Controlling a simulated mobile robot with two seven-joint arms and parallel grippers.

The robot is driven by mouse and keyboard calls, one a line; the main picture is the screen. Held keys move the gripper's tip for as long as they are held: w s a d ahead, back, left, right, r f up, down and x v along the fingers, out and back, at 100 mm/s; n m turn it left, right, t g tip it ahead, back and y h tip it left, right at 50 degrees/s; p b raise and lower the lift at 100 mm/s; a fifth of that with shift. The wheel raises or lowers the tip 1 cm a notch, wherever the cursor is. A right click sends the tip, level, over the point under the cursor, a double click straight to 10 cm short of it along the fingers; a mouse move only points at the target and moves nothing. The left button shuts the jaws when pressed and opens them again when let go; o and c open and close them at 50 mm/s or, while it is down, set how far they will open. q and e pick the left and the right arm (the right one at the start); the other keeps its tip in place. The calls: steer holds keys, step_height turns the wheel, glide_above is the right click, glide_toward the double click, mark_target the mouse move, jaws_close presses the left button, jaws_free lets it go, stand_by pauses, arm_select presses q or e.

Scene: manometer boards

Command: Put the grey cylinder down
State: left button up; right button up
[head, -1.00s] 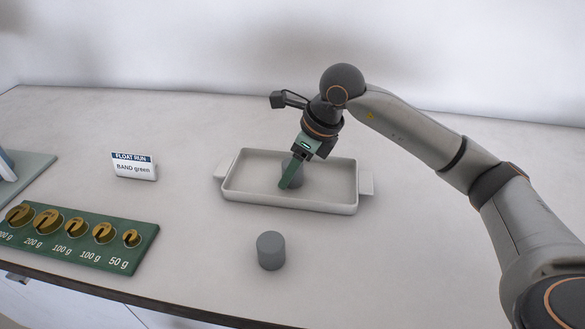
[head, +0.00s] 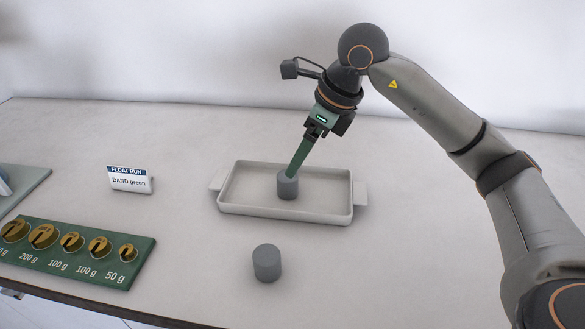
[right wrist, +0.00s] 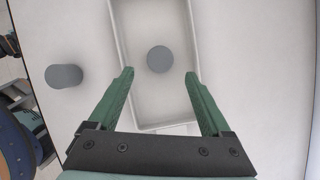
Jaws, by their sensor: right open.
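A grey cylinder (head: 287,186) stands upright in the white tray (head: 240,206), near its middle. In the right wrist view this cylinder (right wrist: 160,59) is seen from above, beyond and between the two fingertips. My right gripper (head: 293,172) is above the tray with its green fingers pointing down. In the right wrist view the fingers (right wrist: 160,74) are wide apart with nothing between them. A second grey cylinder (head: 267,262) stands on the table in front of the tray; it also shows in the right wrist view (right wrist: 65,76). My left gripper is not in view.
A green board of brass weights (head: 95,262) lies at the front left. A small sign reading "BAND green" (head: 130,180) stands left of the tray. The table (head: 190,230) is clear between the board and the tray.

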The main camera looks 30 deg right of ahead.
steer(key=shift+v, duration=1.85)
